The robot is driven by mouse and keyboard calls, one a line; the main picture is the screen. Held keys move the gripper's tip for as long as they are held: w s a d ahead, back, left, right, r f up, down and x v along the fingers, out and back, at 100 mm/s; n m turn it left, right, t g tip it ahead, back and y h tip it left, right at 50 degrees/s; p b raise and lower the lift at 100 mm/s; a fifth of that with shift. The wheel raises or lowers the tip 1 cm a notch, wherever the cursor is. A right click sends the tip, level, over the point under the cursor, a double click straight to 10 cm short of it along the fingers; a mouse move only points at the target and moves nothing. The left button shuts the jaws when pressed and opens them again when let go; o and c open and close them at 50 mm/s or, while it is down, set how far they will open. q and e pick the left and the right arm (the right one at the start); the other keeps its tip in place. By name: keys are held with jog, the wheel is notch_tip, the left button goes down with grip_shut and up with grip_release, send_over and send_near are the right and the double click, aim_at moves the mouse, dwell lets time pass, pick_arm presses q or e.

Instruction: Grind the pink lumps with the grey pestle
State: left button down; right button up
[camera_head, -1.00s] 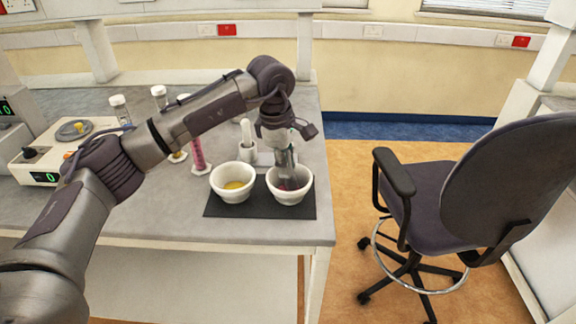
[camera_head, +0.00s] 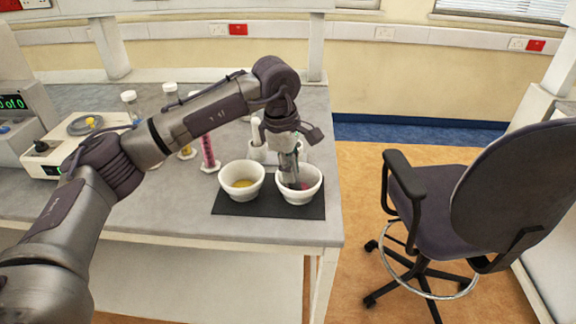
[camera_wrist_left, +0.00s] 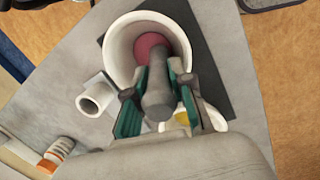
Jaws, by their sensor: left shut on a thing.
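My left gripper (camera_head: 290,160) is shut on the grey pestle (camera_wrist_left: 157,88) and points down over the right-hand white mortar (camera_head: 301,198). The pestle's lower end is inside this mortar, whose rim also shows in the left wrist view (camera_wrist_left: 113,50). Pink material (camera_wrist_left: 150,43) lies in the bottom, partly hidden by the pestle; I cannot tell lumps from powder. In the head view only a little pink (camera_head: 306,187) shows. My right gripper is out of view.
A second white mortar (camera_head: 243,194) with yellow contents (camera_head: 243,183) stands left on the same dark mat (camera_head: 255,207). Behind are a white upright object (camera_head: 256,132) and a pink-filled cylinder (camera_head: 207,152). A balance (camera_head: 75,140) stands left; a chair (camera_head: 440,195) is right of the bench.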

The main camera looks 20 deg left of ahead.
pick_arm(q)
jog(key=shift+d, duration=0.35)
jog(key=shift+w+d, duration=0.3)
jog(key=shift+w, duration=0.2)
jog(key=shift+w+a, duration=0.2)
jog(key=shift+w, duration=0.25)
jog(key=shift+w+a+f, duration=0.1)
jog(key=shift+w+a, duration=0.05)
jog(key=shift+a, duration=0.4)
jog(key=shift+s+a, duration=0.45)
jog(key=shift+s+d+b, duration=0.2)
jog(key=shift+s+b, duration=0.15)
jog(key=shift+s, duration=0.2)
jog(key=shift+r+p, duration=2.35)
jog(key=shift+r, duration=1.55)
